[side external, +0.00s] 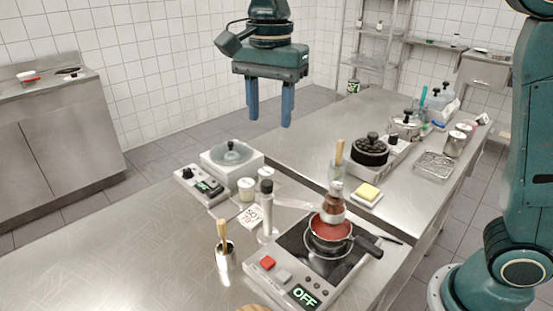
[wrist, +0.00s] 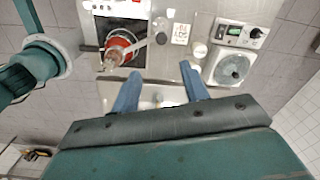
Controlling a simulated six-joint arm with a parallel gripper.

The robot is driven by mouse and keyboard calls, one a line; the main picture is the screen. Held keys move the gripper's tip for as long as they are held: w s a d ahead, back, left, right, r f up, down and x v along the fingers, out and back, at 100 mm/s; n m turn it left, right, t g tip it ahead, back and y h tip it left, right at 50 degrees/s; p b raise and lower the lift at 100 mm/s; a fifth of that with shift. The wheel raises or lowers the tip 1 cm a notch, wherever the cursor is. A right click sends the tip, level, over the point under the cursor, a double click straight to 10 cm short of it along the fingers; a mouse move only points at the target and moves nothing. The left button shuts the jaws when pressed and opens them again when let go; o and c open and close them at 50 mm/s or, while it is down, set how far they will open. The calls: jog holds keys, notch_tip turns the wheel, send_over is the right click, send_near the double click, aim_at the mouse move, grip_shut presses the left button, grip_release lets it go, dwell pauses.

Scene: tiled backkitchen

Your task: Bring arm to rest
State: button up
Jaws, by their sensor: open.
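My gripper (side external: 270,104) hangs in the air in the side external view, high above the steel counter (side external: 150,262). Its two blue fingers point down and stand apart, with nothing between them. In the wrist view my gripper (wrist: 160,92) is also open and empty, with the counter's edge beyond the fingertips. My arm's base and lower links show at the right in the side external view.
A hot plate (side external: 318,262) reading OFF carries a pot (side external: 328,236) of red contents, with a stirrer-like device above it. A lidded white appliance (side external: 232,156), jars and a utensil cup (side external: 226,255) stand nearby. A second counter (side external: 300,143) holds several items behind.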

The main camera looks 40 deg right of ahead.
jog(key=s+d+n+t, duration=0.3)
jog(key=s+d+n, duration=0.45)
jog(key=s, duration=0.35)
jog(key=s+d+f+n+t, duration=0.1)
jog(key=s+d+f+n, duration=0.2)
jog(key=s, duration=0.2)
jog(key=s+d+f+n+t, duration=0.1)
jog(key=s+d+f+n, duration=0.2)
jog(key=s, duration=0.3)
jog(key=shift+f+n, duration=0.2)
jog(key=shift+n, duration=0.15)
